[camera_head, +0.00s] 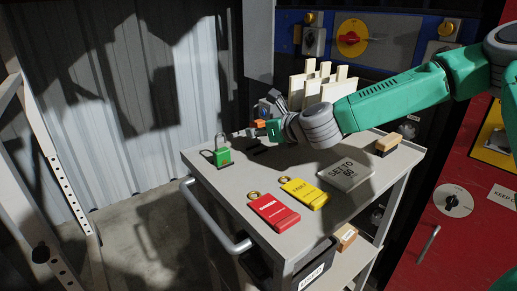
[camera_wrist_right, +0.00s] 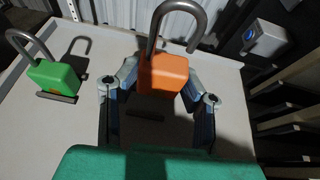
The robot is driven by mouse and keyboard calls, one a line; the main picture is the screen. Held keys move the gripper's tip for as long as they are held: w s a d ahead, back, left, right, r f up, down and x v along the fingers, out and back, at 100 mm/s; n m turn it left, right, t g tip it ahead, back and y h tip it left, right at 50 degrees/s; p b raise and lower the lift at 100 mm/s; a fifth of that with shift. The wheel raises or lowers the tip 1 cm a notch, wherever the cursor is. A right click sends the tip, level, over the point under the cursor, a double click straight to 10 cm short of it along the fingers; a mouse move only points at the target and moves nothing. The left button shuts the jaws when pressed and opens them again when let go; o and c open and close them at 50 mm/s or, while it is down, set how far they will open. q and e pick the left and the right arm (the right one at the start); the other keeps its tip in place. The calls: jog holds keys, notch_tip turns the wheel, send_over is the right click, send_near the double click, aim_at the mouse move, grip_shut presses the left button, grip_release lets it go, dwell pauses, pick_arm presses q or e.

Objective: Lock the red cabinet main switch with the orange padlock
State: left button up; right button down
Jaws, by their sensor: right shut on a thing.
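My right gripper (camera_head: 262,127) is shut on the orange padlock (camera_wrist_right: 163,73) over the far side of the grey cart top; whether it touches the top is unclear. In the wrist view the padlock body sits between the fingertips (camera_wrist_right: 160,88). Its grey shackle stands up and is open, with its free end clear of the body. In the head view only a bit of orange (camera_head: 261,123) shows. The red cabinet (camera_head: 474,178) stands at the right. It carries a round grey dial (camera_head: 453,201) and a yellow plate (camera_head: 494,150) with a grey part, partly cut off. My left gripper is out of view.
A green padlock (camera_head: 222,155) stands on the cart (camera_head: 230,190), left of my gripper. Cream boards (camera_head: 320,82) stand behind. A blue panel bears a red-knobbed switch (camera_head: 351,39).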

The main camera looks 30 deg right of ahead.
aim_at(259, 143)
notch_tip(259, 143, down, 4)
jog(key=shift+a+f+b, duration=0.1)
jog(key=shift+f+b, duration=0.1)
jog(key=shift+b, duration=0.65)
jog(key=shift+r, duration=0.2)
jog(key=shift+f, duration=0.25)
jog(key=c, duration=1.2)
grip_release()
jog(key=shift+o, duration=0.8)
